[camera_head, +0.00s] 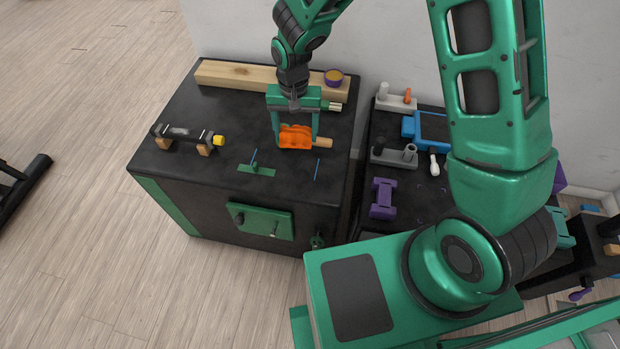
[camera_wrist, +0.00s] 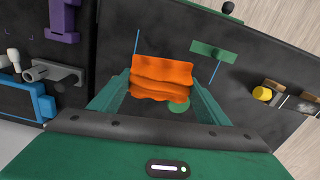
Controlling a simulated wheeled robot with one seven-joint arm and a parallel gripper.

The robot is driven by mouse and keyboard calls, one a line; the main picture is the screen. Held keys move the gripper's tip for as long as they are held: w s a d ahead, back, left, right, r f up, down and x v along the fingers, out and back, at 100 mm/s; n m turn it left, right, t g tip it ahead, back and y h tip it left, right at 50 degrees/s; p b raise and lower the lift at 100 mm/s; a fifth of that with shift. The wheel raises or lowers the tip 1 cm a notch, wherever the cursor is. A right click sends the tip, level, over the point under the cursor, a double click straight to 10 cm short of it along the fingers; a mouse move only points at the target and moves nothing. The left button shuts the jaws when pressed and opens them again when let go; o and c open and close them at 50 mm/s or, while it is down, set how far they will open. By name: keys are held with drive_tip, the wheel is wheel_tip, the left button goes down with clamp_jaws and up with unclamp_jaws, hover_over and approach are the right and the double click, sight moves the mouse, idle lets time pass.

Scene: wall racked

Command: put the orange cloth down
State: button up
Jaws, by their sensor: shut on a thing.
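The orange cloth (camera_head: 295,137) is a crumpled, folded piece. It is between the two green fingers of my gripper (camera_head: 295,143), over the black top of the left cabinet (camera_head: 225,100). In the wrist view the cloth (camera_wrist: 161,78) spans the space between my gripper's fingertips (camera_wrist: 158,92), and the fingers are shut on it. I cannot tell whether the underside of the cloth touches the cabinet top.
A black clamp-like tool with a yellow end (camera_head: 218,140) is at left. A green piece (camera_head: 256,170) is near the front. A second cluttered surface (camera_head: 405,205) stands at right.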

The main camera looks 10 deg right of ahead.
drive_tip(key=s+a+m, duration=0.1)
drive_tip(key=s+a, duration=0.4)
drive_tip(key=a, duration=0.3)
hover_over(313, 179)
wheel_tip(313, 179, down, 7)
drive_tip(key=shift+r, duration=0.1)
drive_tip(key=shift+f, duration=2)
drive_tip(key=shift+f, duration=0.1)
drive_tip(key=o, duration=1.1)
wheel_tip(313, 179, up, 12)
